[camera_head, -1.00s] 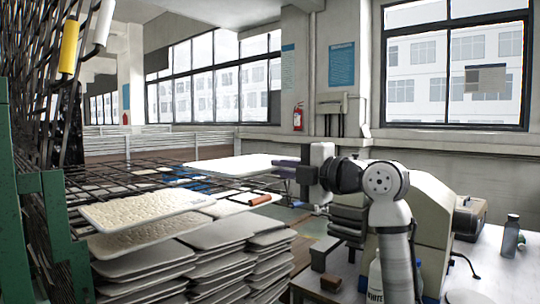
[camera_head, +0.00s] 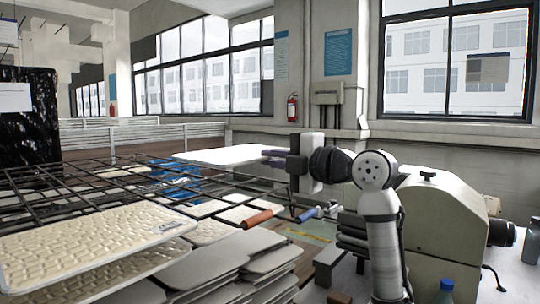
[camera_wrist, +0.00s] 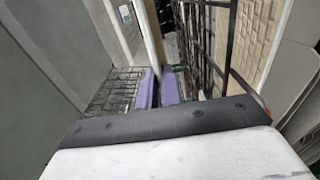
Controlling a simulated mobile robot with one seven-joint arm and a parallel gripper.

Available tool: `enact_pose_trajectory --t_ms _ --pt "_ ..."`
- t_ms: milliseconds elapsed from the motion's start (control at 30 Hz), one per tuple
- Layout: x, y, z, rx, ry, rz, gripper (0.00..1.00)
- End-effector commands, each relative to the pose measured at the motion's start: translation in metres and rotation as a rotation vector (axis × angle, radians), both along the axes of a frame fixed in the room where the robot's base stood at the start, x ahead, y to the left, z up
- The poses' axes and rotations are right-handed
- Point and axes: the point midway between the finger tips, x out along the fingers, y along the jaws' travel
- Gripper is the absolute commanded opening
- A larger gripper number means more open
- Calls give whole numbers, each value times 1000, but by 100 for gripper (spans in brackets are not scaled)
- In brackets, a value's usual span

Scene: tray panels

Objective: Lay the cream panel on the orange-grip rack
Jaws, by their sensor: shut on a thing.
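The cream panel (camera_head: 225,155) is a thin, pale slab, held about level above the wire racks in the head view. My gripper (camera_head: 274,156) is shut on its right edge with purple fingers. In the wrist view the purple fingers (camera_wrist: 157,88) close on the panel's edge (camera_wrist: 149,35), seen nearly edge-on. An orange grip (camera_head: 258,219) sticks out at the near right end of a black wire rack, lower than the held panel. The panel is over the far part of the racks. I cannot tell which bars belong to the orange grip.
A blue grip (camera_head: 308,213) is just right of the orange one. A textured cream panel (camera_head: 85,245) lies at the near left, with stacked grey panels (camera_head: 215,262) beside it.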

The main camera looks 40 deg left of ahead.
Motion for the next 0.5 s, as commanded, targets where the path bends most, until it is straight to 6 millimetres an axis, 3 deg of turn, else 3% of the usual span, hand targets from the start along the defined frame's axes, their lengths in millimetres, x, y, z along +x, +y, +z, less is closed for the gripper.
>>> enact_pose_trajectory --t_ms 267,500 --pt "0 0 -1 1 0 0 0" --pt "0 0 -15 1 0 0 0"
